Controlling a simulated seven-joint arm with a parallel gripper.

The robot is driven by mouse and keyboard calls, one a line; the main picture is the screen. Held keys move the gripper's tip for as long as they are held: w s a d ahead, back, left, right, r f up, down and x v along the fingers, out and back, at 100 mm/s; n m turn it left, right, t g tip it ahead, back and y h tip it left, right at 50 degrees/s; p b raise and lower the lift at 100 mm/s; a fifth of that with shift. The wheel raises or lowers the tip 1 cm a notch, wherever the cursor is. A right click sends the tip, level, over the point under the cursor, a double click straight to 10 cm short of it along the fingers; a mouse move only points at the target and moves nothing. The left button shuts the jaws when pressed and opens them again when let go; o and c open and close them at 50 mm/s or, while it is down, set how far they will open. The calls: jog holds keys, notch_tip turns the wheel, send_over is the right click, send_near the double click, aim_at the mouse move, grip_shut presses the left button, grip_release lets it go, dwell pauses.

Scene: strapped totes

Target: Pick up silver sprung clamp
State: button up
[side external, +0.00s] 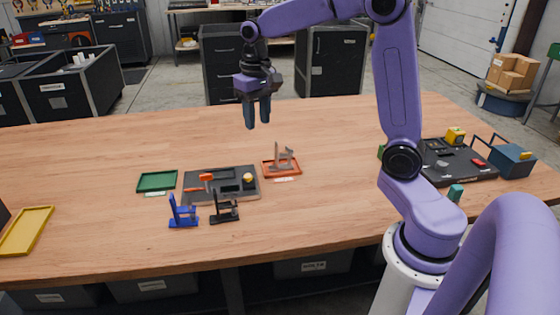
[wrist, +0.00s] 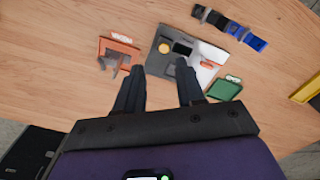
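The silver sprung clamp (side external: 284,158) stands in a small orange tray (side external: 270,172) near the middle of the table. In the wrist view the grey clamp (wrist: 111,61) sits at the edge of the orange tray (wrist: 132,51), left of my fingers. My gripper (side external: 257,118) is open and empty, high above the table and apart from everything. In the side view it appears above and a little left of the clamp. In the wrist view the gripper's two fingers (wrist: 160,68) are spread, with the grey tool tray beyond them.
A green tray (side external: 157,181) and yellow tray (side external: 27,231) lie left. Bare table lies behind.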

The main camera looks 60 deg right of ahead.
jog(key=w+d+m, duration=0.3)
jog(key=d, duration=0.4)
jog(key=w+d+m, duration=0.3)
jog(key=d, duration=0.4)
send_near(276, 143)
notch_tip(276, 143, down, 5)
notch_tip(276, 143, down, 4)
jog(key=shift+d+f, duration=0.1)
jog(key=shift+d, duration=0.05)
jog(key=shift+w+f, duration=0.1)
jog(key=shift+f, duration=0.45)
grip_shut()
dwell(0.5)
